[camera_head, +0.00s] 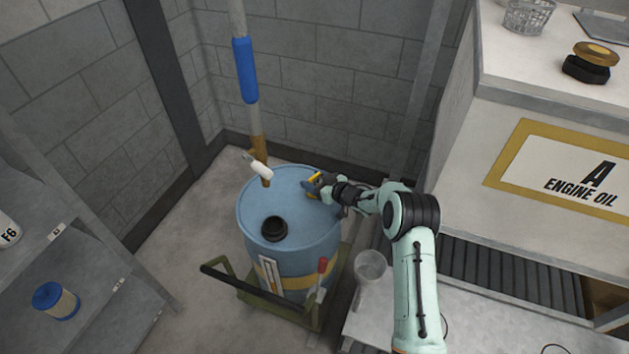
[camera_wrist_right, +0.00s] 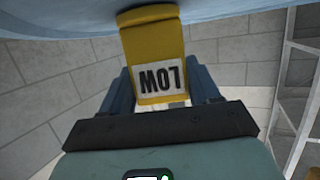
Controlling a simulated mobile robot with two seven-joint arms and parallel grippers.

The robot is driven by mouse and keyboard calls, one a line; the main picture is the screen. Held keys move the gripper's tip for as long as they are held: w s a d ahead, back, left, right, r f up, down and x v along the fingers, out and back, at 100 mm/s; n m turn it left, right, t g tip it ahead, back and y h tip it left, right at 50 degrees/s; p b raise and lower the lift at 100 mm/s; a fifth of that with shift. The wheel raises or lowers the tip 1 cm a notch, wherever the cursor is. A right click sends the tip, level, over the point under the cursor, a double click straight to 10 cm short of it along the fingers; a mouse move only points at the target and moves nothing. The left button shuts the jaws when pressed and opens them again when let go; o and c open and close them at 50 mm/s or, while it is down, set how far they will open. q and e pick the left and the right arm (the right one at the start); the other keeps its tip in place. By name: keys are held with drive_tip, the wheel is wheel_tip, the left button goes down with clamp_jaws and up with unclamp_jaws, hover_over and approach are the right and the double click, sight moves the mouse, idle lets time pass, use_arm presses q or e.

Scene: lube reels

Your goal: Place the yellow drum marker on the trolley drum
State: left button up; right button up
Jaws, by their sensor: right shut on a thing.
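The trolley drum (camera_head: 262,225) is a blue drum with a yellow band, standing upright on a green trolley (camera_head: 250,300). My right gripper (camera_head: 316,186) is at the right side of the drum's top. It is shut on the yellow drum marker (camera_head: 315,178). In the right wrist view the marker (camera_wrist_right: 155,60) sits between the blue fingers (camera_wrist_right: 160,95) and shows a white label reading "LOW", upside down. The marker's far end reaches the blue surface at the top of that view; I cannot tell whether it touches. My left gripper is not in view.
A black cap (camera_head: 274,228) and a pump pipe (camera_head: 245,75) with a white spout (camera_head: 257,166) stand on the drum top. An engine oil cabinet (camera_head: 560,160) is at right. A clear funnel-like cup (camera_head: 370,268) stands right of the drum. Shelves (camera_head: 90,250) stand at left.

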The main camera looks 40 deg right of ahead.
drive_tip(key=shift+s+a+f+b, duration=0.2)
drive_tip(key=shift+f+b, duration=0.15)
drive_tip(key=shift+f, duration=0.25)
drive_tip(key=o, duration=1.1)
drive_tip(key=shift+f, duration=0.15)
drive_tip(key=shift+o, duration=0.2)
drive_tip(key=shift+r+p, duration=0.4)
drive_tip(key=shift+r, duration=0.05)
drive_tip(key=v, duration=0.7)
drive_tip(key=p+v, duration=0.1)
drive_tip(key=v, duration=0.2)
drive_tip(key=shift+s+d+r, duration=0.25)
drive_tip(key=shift+r, duration=0.2)
drive_tip(key=shift+s+r, duration=0.2)
drive_tip(key=shift+s, duration=0.35)
